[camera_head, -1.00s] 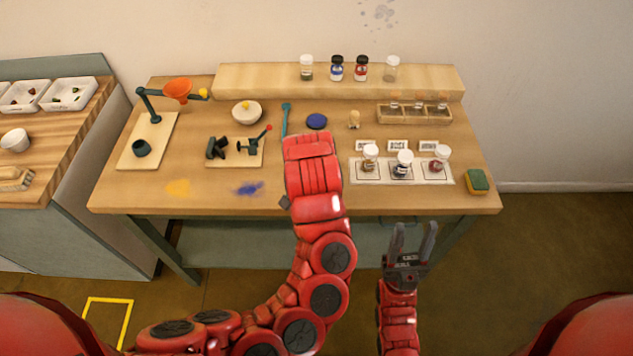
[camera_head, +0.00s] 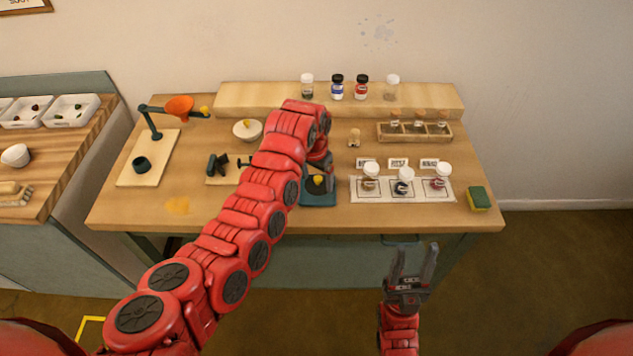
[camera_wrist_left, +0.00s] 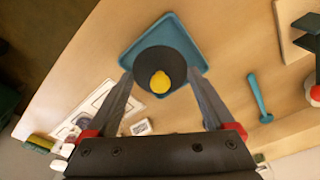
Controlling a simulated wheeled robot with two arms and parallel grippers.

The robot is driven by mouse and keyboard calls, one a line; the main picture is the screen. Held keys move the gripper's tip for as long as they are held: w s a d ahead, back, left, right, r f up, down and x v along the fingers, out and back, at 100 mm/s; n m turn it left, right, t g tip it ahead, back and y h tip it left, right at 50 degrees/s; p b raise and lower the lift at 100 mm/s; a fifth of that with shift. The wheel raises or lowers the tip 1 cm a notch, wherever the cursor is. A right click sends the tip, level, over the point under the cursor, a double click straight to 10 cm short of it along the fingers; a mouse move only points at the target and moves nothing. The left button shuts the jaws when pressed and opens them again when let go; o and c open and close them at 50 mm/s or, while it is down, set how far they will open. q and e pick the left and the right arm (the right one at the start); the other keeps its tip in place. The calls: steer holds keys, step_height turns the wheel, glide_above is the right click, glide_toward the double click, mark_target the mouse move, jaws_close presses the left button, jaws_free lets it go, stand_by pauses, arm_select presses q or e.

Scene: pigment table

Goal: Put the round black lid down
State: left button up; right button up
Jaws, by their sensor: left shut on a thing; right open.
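The round black lid (camera_wrist_left: 165,58) has a yellow knob and sits between the fingers of my left gripper (camera_wrist_left: 162,78), which is shut on it. In the head view the lid (camera_head: 313,185) shows small below my left wrist. Directly beneath it is a teal square tray (camera_wrist_left: 170,24), which also shows in the head view (camera_head: 320,200) near the table's front middle. The lid lies within the tray's outline. I cannot tell whether it touches the tray. My right gripper (camera_head: 412,258) is open and empty in front of the table's front edge.
A white mat (camera_head: 360,195) with several jars is right of the tray. A sponge (camera_head: 480,198) is at the right end. A white bowl (camera_head: 247,131) is behind my left arm. The teal tool (camera_wrist_left: 260,100) lies apart from the tray.

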mark_target(317, 184)
arm_select(q)
steer(key=shift+w, duration=0.55)
steer(key=shift+f+p, duration=0.35)
steer(key=shift+p, duration=0.1)
step_height(317, 184, down, 2)
steer(key=shift+f+p, duration=0.1)
steer(key=shift+p, duration=0.4)
steer(key=shift+a+f, duration=0.1)
steer(key=shift+f, duration=0.45)
steer(key=o, duration=1.1)
steer(key=shift+c, duration=0.2)
steer(key=shift+r, duration=0.1)
